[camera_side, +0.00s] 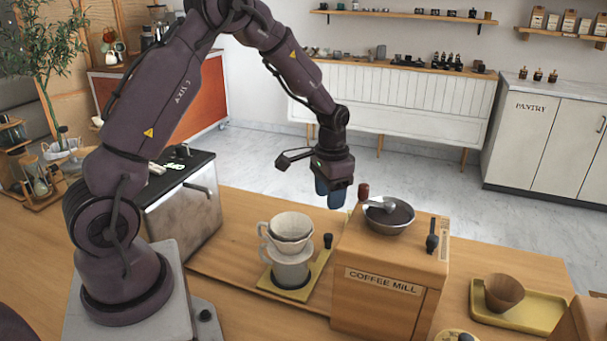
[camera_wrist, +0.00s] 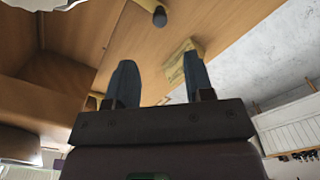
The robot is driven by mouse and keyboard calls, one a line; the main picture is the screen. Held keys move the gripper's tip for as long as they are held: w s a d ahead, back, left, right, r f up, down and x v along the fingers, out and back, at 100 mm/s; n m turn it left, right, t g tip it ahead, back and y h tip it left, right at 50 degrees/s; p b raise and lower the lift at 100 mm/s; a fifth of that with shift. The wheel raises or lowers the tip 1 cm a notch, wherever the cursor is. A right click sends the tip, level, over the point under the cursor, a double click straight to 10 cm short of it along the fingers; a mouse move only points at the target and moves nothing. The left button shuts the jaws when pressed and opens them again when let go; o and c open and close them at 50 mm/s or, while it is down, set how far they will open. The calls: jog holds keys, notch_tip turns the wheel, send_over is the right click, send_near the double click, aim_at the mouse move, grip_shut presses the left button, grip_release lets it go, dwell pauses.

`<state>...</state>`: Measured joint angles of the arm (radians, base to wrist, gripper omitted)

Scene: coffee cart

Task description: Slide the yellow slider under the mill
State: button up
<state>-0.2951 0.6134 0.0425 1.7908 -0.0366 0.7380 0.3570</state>
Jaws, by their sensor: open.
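The yellow slider (camera_side: 316,273) lies on the wooden counter left of the mill, with a white cup and dripper (camera_side: 290,250) standing on it. A dark-knobbed handle (camera_side: 328,241) rises at its back right; what looks like this knob also shows at the top of the wrist view (camera_wrist: 160,17). The wooden mill (camera_side: 376,285) is labelled COFFEE MILL and has a metal bowl on top. My gripper (camera_side: 331,192) has blue fingers pointing down, raised above the counter behind the mill's left side. In the wrist view my gripper (camera_wrist: 157,68) is open, with nothing held between its fingers.
A steel machine (camera_side: 185,205) stands to the left. A yellow tray (camera_side: 540,310) with a wooden bowl (camera_side: 503,292) lies right of the mill. A small red-brown knob (camera_side: 363,190) stands up at the mill's top left, near my gripper. The counter behind the dripper is mostly clear.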

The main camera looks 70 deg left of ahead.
jog(key=s+d+r+n, duration=0.1)
jog(key=s+d+r, duration=0.5)
jog(key=s+r, duration=0.2)
jog(key=shift+s+d+r+n, duration=0.15)
jog(key=shift+s+r+n, duration=0.2)
jog(key=shift+r, duration=0.45)
